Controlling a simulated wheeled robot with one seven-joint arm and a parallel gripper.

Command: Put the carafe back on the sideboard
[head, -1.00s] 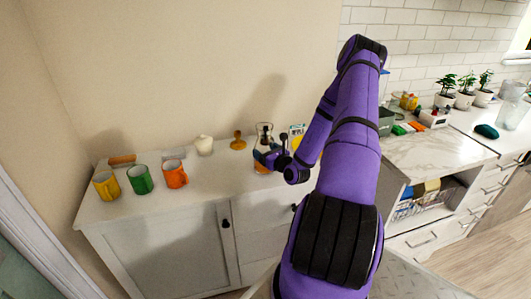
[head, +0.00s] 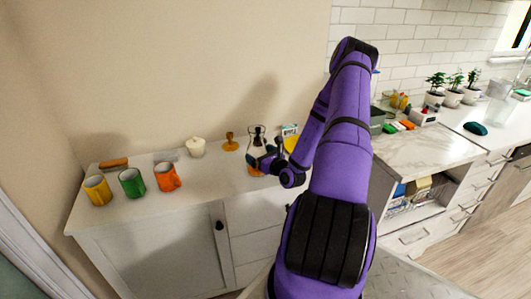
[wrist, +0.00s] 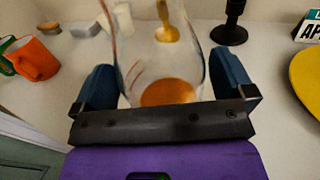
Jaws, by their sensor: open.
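The carafe (head: 257,134) is clear glass with an orange base. In the wrist view my gripper (wrist: 164,82) is open; whether a finger touches the glass I cannot tell. My forearm hides some of the sideboard's right end.
A yellow mug (head: 97,190), a green mug (head: 132,182) and an orange mug (head: 167,177) stand at the left. A white pot (head: 196,148) and an amber stand (head: 230,142) are left of the carafe. A yellow disc (wrist: 308,76) and a small box (wrist: 311,27) are right of it.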

